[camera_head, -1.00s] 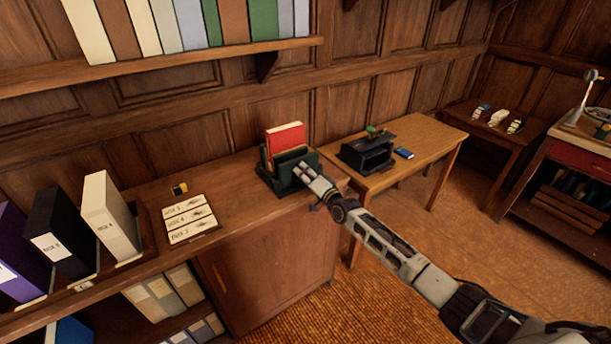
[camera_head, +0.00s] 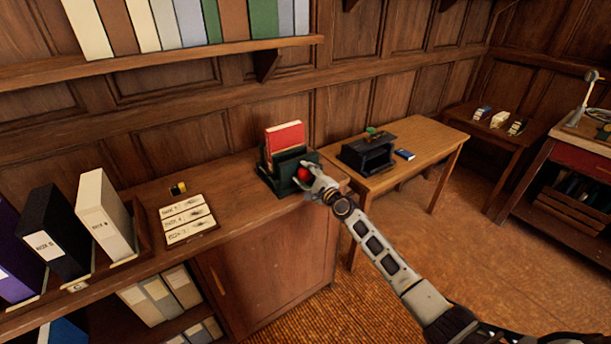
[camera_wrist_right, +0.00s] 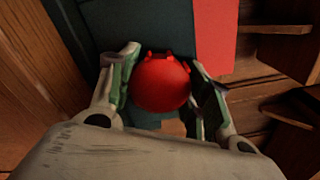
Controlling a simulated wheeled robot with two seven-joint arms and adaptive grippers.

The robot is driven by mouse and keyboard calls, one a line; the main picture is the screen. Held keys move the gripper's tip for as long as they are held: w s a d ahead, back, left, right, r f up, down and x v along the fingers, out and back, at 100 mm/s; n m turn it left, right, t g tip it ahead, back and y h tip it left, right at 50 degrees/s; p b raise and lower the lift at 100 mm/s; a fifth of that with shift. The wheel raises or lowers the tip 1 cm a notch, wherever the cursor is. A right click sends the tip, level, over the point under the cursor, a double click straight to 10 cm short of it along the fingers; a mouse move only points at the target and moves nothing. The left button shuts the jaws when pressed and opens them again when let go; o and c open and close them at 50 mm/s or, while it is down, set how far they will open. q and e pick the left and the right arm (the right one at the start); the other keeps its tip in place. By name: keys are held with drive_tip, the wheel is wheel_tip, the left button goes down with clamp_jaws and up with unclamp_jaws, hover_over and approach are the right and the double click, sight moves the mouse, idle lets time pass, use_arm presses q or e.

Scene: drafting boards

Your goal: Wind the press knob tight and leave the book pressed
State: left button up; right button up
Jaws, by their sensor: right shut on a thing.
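The dark green press (camera_head: 287,172) stands on the wooden cabinet near its right end. The red book (camera_head: 285,136) stands upright in it, and its red cover (camera_wrist_right: 215,40) shows in the right wrist view. The round red press knob (camera_head: 304,174) is on the press's near side; it fills the middle of the right wrist view (camera_wrist_right: 160,83). My right gripper (camera_head: 308,178) is shut on the knob, with one finger on each side of it. Whether the book is tightly clamped cannot be told. My left gripper is not in view.
Left on the cabinet (camera_head: 240,198) are labelled cards (camera_head: 187,219), a small yellow-black object (camera_head: 178,189) and upright box files (camera_head: 104,214). To the right, a wooden table (camera_head: 425,140) holds a black device (camera_head: 367,153) and a blue item (camera_head: 404,155).

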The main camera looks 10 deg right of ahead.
drive_tip(key=shift+m+p, duration=0.3)
drive_tip(key=shift+m, duration=0.9)
drive_tip(key=m+p, duration=0.1)
drive_tip(key=m, duration=0.2)
drive_tip(key=shift+m+p, duration=0.4)
drive_tip(key=shift+m, duration=0.3)
drive_tip(key=m+p, duration=0.2)
drive_tip(key=m, duration=0.2)
drive_tip(key=shift+m+p, duration=0.3)
drive_tip(key=shift+p, duration=0.1)
drive_tip(key=m+p, duration=0.4)
drive_tip(key=m, duration=0.1)
drive_tip(key=shift+m, duration=0.3)
use_arm(q)
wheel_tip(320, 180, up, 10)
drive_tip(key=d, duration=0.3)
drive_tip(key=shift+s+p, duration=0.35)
drive_tip(key=shift+p, duration=0.1)
use_arm(e)
drive_tip(key=shift+f+m, duration=0.15)
drive_tip(key=shift+m, duration=0.45)
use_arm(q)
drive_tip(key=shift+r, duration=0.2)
